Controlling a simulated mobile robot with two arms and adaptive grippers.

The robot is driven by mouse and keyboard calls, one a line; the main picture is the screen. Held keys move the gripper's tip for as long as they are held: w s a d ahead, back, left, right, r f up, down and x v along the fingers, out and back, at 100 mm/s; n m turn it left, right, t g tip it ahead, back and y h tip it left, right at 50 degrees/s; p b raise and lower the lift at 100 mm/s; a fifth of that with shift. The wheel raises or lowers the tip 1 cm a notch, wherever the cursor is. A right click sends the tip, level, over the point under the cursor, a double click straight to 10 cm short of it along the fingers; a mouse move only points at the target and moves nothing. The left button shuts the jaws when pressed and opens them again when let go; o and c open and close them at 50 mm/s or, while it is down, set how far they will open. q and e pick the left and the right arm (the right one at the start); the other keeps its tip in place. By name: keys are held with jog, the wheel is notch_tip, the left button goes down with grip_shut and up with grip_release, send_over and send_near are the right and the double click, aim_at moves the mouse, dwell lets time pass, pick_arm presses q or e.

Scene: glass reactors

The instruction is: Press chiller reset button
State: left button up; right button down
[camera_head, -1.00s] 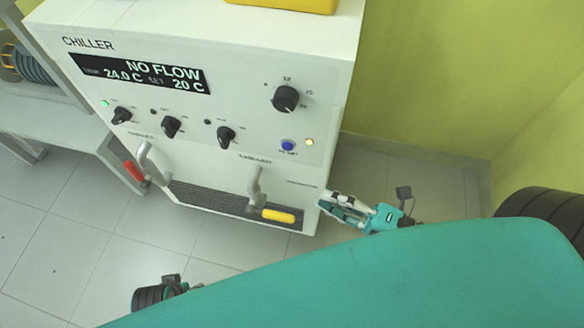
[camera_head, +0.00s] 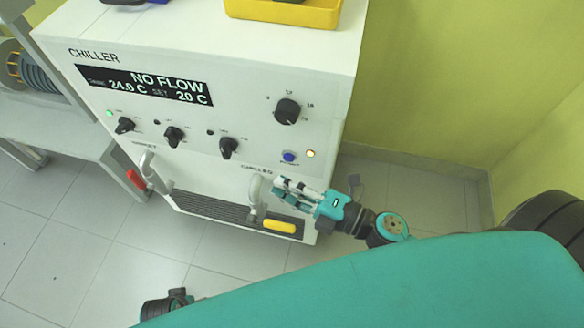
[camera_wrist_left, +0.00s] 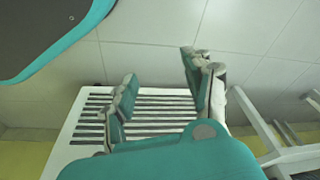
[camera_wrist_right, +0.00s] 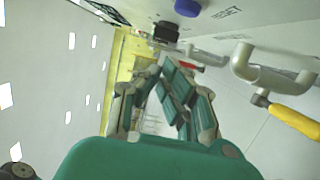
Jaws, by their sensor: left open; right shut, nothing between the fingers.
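The white chiller (camera_head: 205,75) shows its front panel, with a display (camera_head: 145,86) reading NO FLOW, 24.0 C and set 20 C. The blue reset button (camera_head: 289,157) is at the panel's lower right, beside a lit amber lamp (camera_head: 310,154). In the right wrist view the blue button (camera_wrist_right: 188,8) is at the top edge, with RESET lettering near it. My right gripper (camera_head: 278,184) is shut and empty, just below the button and apart from it. My left gripper (camera_wrist_left: 158,85) is open and empty in the left wrist view; the head view does not show its fingers.
Two hose fittings stick out below the panel, one with a red handle (camera_head: 137,180) and one with a yellow handle (camera_head: 279,226). Black knobs (camera_head: 287,111) sit on the panel. A yellow bin (camera_head: 285,12) stands on top. Open floor lies right of the chiller.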

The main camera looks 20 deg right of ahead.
aim_at(289, 157)
pick_arm(q)
jog(key=shift+w+r, duration=0.15)
jog(key=shift+r, duration=0.3)
pick_arm(e)
jog(key=shift+w+d, duration=1.2)
jog(key=shift+w, duration=0.25)
